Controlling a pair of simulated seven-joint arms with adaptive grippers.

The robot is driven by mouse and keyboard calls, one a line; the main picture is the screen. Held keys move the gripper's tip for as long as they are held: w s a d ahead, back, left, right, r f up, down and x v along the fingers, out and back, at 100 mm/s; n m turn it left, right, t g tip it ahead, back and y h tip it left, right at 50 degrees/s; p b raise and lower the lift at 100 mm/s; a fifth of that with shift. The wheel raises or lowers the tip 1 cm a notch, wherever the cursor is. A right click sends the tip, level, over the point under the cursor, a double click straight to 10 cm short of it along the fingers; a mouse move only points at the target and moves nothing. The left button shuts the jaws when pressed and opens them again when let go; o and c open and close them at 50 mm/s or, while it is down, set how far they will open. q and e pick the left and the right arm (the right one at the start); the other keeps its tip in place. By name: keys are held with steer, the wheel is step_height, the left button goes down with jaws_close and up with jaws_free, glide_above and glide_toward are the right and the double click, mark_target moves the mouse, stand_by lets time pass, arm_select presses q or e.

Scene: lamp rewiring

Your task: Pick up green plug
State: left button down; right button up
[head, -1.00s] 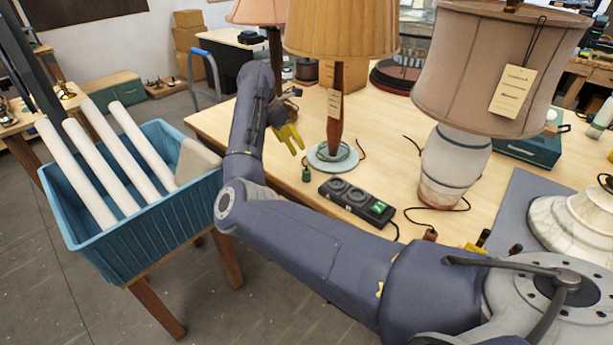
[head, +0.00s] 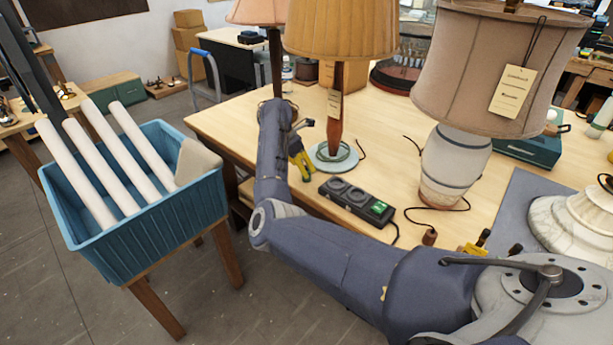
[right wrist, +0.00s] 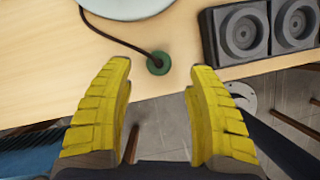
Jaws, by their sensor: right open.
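The green plug (right wrist: 158,63) is small and round. It lies near the table's front edge in the right wrist view, on the end of a dark cord from the pale round lamp base (right wrist: 127,8). My right gripper (head: 303,168) has yellow ribbed fingers. Its fingers are apart and empty in the right wrist view (right wrist: 160,75), with the plug beyond the tips and between them in the picture. In the head view the gripper is beside the lamp with the pleated orange shade (head: 341,28), and it hides the plug. My left gripper is not in view.
A black socket strip (head: 355,198) with a green switch lies right of the gripper; it also shows in the right wrist view (right wrist: 243,33). A lamp with a pink-brown shade (head: 470,70) stands further right. A blue crate (head: 150,225) with white tubes stands left of the table.

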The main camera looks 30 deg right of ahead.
steer(key=shift+x, duration=2.5)
steer(key=shift+w, duration=0.1)
jaws_close()
